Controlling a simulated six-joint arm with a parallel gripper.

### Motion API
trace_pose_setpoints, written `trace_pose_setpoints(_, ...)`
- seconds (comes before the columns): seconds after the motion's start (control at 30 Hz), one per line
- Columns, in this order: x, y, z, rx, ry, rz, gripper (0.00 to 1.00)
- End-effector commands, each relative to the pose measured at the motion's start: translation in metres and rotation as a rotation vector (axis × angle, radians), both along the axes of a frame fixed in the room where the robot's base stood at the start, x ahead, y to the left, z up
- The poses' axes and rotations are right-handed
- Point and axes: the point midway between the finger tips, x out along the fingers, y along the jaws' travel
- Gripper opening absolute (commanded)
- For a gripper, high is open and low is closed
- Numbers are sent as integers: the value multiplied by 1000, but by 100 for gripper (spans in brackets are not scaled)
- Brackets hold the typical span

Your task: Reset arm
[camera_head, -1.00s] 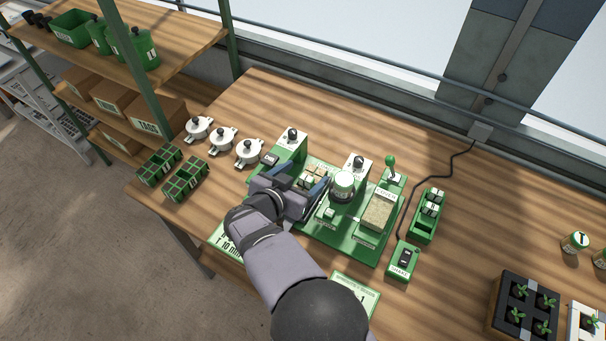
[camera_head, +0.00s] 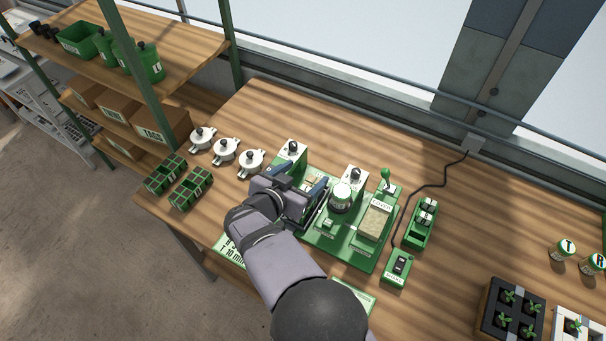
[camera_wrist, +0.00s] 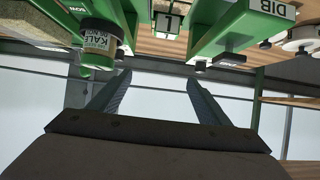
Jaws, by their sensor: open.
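My gripper (camera_head: 317,191) is over the left part of the green tray seeder (camera_head: 335,252) on the wooden table. Its two fingers also show in the wrist view (camera_wrist: 155,95), spread apart with nothing between them. My arm and gripper hide part of the seeder's left side. In the wrist view the scene appears upside down, with a labelled jar (camera_wrist: 98,42) and a green block marked DIB (camera_wrist: 265,22) beyond the fingers. The jar with a white lid (camera_head: 342,192) stands on the seeder just right of my gripper.
White lidded pots (camera_head: 226,150) and green divided trays (camera_head: 190,187) lie to the left. A green switch box (camera_head: 397,268) and a green holder (camera_head: 420,236) stand right of the seeder. Seedling trays (camera_head: 512,312) are at the lower right. The table's back right is mostly clear, crossed by a cable.

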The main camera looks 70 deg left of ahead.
Motion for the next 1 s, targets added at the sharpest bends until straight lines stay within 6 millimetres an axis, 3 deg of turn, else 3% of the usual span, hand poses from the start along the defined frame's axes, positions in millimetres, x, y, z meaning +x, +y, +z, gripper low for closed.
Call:
trace_pose_setpoints(0.23,0,0,14,0,0,0,71)
trace_pose_setpoints(0.77,0,0,14,0,0,0,71)
trace_pose_setpoints(0.87,13,1,18,7,7,-4,71)
trace_pose_setpoints(1.0,57,4,30,31,32,-12,71)
